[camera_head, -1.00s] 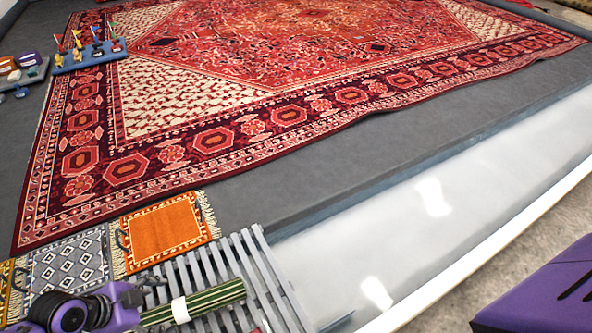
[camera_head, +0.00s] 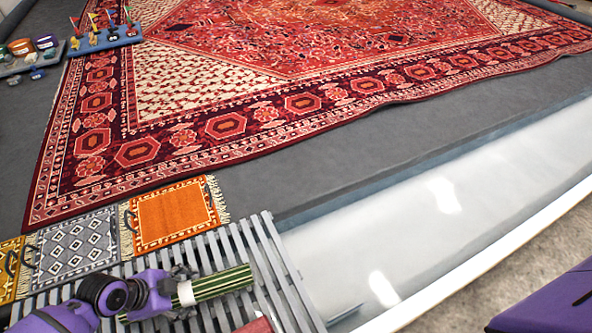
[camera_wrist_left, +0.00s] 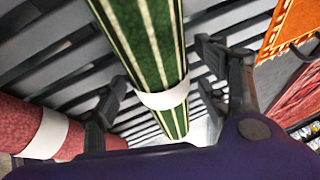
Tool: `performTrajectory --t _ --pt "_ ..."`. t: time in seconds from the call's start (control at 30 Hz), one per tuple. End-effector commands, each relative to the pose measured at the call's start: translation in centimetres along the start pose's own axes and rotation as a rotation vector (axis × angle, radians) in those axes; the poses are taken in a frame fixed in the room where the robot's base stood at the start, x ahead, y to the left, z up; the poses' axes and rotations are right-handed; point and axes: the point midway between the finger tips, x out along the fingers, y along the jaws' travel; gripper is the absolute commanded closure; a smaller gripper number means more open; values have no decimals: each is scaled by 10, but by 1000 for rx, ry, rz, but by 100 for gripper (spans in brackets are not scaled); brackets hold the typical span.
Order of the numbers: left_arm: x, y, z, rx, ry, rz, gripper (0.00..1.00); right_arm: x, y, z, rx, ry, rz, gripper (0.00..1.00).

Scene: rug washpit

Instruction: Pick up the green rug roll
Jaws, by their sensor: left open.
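The green rug roll (camera_head: 222,282) has pale stripes and a white band, and lies on a grey slatted rack (camera_head: 262,240). In the left wrist view the green rug roll (camera_wrist_left: 150,40) runs between the fingers of my left gripper (camera_wrist_left: 162,95). The fingers are apart, one on each side of the roll near its white band, with gaps beside it. In the head view my purple left arm covers the roll's left part, and the left gripper (camera_head: 182,287) is at the band. My right gripper is not in view.
A red roll (camera_wrist_left: 35,130) with a white band lies beside the green one; its end (camera_head: 255,326) shows in the head view. Orange (camera_head: 172,216) and grey (camera_head: 75,248) small rugs lie behind the rack. A large red patterned rug (camera_head: 290,90) covers the floor beyond.

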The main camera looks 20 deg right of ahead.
Motion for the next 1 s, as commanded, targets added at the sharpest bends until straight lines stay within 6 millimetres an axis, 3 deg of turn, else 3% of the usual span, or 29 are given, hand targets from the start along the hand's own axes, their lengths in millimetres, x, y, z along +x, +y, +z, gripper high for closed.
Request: performTrajectory --t 0.07,0.5,0.8,1.0 --pt "-1 0 0 0 0 -1 35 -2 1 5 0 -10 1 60" --pt "-1 0 0 0 0 0 93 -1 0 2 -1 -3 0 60" --pt "-3 -1 -1 0 1 -2 94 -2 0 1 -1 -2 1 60" --pt "-18 -6 -8 2 2 -5 94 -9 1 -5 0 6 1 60"
